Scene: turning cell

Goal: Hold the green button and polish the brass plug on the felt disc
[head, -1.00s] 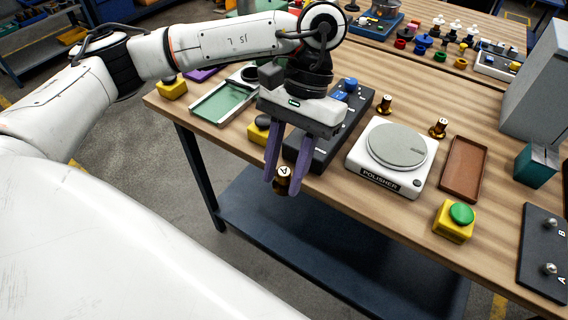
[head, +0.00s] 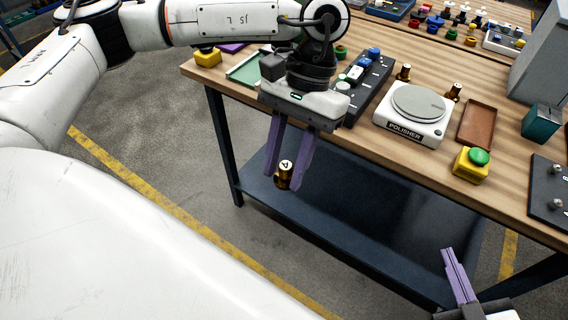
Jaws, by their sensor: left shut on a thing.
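My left gripper (head: 288,165) is shut on a brass plug (head: 283,180) with a white top marked with a dark symbol. It holds the plug in the air in front of the bench's front edge. The polisher (head: 412,118), a white box with a grey felt disc (head: 419,102) on top, stands on the bench to the right of it. The green button (head: 479,156) sits on a yellow box near the bench's front edge, right of the polisher. My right gripper (head: 449,262) is at the lower right, below and in front of the bench; only part of it shows.
Two more brass plugs (head: 404,72) (head: 453,91) stand behind the polisher. A brown tray (head: 477,124) lies to its right, and a dark plate with pegs (head: 549,187) is at the right. A dark block with knobs (head: 366,88) is left of the polisher.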

